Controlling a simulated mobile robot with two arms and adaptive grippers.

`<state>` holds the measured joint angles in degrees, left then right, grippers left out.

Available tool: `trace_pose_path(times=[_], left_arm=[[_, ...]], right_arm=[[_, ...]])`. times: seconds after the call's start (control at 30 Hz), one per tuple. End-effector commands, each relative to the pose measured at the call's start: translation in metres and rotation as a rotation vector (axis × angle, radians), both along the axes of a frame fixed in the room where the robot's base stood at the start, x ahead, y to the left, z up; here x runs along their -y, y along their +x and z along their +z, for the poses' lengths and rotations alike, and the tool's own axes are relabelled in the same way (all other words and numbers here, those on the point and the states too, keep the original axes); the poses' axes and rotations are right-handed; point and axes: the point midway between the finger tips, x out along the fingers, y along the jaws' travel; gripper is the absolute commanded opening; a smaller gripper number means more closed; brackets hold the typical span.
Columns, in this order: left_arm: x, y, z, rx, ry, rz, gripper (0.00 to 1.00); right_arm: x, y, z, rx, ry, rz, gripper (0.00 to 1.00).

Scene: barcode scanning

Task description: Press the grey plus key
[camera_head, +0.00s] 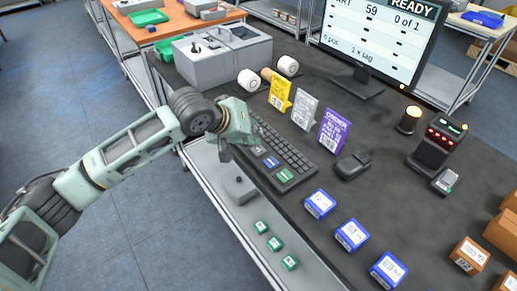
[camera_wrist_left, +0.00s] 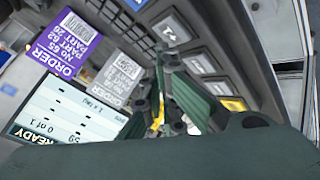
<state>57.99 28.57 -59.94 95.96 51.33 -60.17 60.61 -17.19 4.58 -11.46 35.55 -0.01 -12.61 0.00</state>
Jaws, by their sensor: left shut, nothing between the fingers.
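The dark keyboard (camera_head: 283,150) lies along the near edge of the table. It has a row of larger coloured keys with a blue key (camera_head: 271,162) and a green key (camera_head: 285,175). I cannot read a plus on either. My left gripper (camera_head: 226,151) is shut and empty, pointing down at the keyboard's left end. Its fingers (camera_wrist_left: 172,105) show beside the grey keys; I cannot tell whether they touch. My right gripper is out of view.
Yellow (camera_head: 280,93), grey (camera_head: 305,110) and purple (camera_head: 334,130) order cards stand behind the keyboard. A dark mouse (camera_head: 352,163) lies right of it. Several blue boxes (camera_head: 352,235) are on the table.

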Motion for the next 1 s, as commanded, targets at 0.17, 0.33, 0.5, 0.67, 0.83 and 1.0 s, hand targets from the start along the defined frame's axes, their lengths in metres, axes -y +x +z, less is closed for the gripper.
trace_pose_path(times=[0.17,0.33,0.5,0.67,0.83,1.0], left_arm=[[0.0000,0.0000,0.0000,0.000,0.000,0.000,0.00],[0.0000,0.0000,0.0000,0.000,0.000,0.000,0.00],[0.0000,-0.0003,-0.0022,-0.002,0.000,0.001,0.00],[0.0001,-0.0005,-0.0069,-0.001,0.000,0.000,0.00],[0.0001,-0.0002,-0.0083,0.000,0.000,0.000,0.00],[0.0001,-0.0002,-0.0084,0.000,0.000,0.000,0.00]], right_arm=[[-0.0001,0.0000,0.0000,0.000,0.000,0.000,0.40],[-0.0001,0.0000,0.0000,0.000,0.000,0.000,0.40],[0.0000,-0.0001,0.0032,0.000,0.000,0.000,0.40],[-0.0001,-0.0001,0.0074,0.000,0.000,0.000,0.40],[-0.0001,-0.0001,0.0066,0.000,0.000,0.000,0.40],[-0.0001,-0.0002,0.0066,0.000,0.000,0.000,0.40]])
